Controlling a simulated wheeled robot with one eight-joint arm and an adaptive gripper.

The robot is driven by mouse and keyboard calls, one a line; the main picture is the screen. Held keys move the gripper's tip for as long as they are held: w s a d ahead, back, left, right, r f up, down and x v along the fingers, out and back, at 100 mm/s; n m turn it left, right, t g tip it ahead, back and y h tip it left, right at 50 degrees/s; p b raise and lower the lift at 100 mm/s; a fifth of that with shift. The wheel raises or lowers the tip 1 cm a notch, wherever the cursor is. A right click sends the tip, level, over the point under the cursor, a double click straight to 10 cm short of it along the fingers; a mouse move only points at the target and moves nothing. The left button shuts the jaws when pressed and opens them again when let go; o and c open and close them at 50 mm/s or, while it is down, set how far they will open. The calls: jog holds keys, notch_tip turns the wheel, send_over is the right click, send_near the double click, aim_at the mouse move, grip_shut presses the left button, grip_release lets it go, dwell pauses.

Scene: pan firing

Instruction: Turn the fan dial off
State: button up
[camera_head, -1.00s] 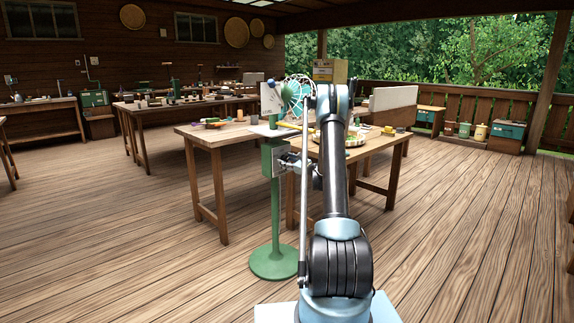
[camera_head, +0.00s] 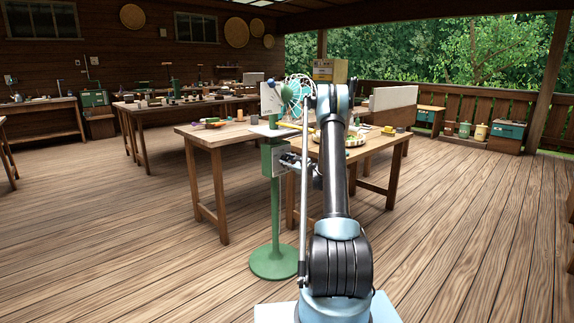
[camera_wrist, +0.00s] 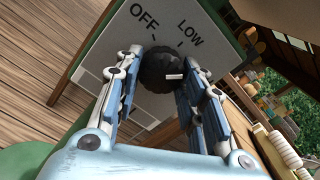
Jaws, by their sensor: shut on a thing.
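The fan dial (camera_wrist: 157,70) is a round black ribbed knob on a grey panel (camera_wrist: 92,92) in the wrist view. The printed words OFF and LOW stand above it. Its white pointer mark points right in the picture, not toward OFF. My gripper (camera_wrist: 163,60) is shut on the dial, with one blue-grey finger on each side. The dial is too small or hidden to make out there. The fan (camera_head: 299,90) has a pale wire guard behind the stand.
A wooden table (camera_head: 205,138) stands just behind the stand, with a pan and small items on it. The stand's round green base (camera_head: 273,264) rests on the floor near my arm. The plank floor to the left and right is open. Another workbench (camera_head: 150,106) stands further back.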

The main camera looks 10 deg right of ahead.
jog(key=n, duration=0.5)
jog(key=shift+r+n, duration=0.1)
jog(key=shift+n, duration=0.2)
jog(key=n, duration=0.5)
jog(key=shift+r, duration=0.1)
jog(key=n, duration=0.5)
jog(key=shift+r+n, duration=0.1)
jog(key=shift+n, duration=2.5)
jog(key=shift+r, duration=0.1)
jog(key=o, duration=1)
jog(key=shift+d, duration=0.1)
jog(key=shift+o, duration=0.2)
